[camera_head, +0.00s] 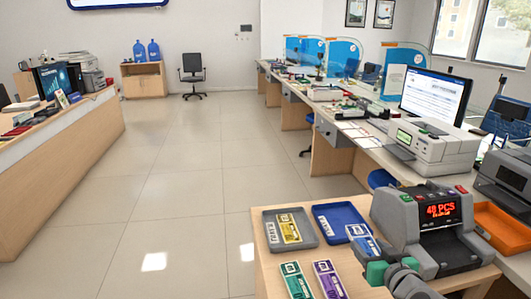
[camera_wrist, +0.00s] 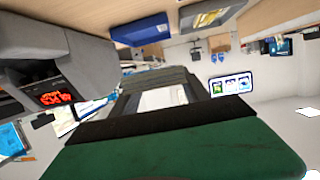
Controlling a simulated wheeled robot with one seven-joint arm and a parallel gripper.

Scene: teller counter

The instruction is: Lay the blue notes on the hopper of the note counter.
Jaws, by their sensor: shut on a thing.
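The blue notes (camera_head: 362,239) are a small banded bundle, tilted, beside the left side of the note counter (camera_head: 399,217) in the head view. My gripper (camera_head: 393,268) has green fingertips and is shut on the blue notes, which stick out past it toward the blue tray. In the wrist view a green finger pad fills the foreground and hides much of the grip.
A grey tray (camera_head: 273,232) holds yellow notes (camera_head: 289,228). Green notes (camera_head: 296,281) and purple notes (camera_head: 329,280) lie in front on the counter top.

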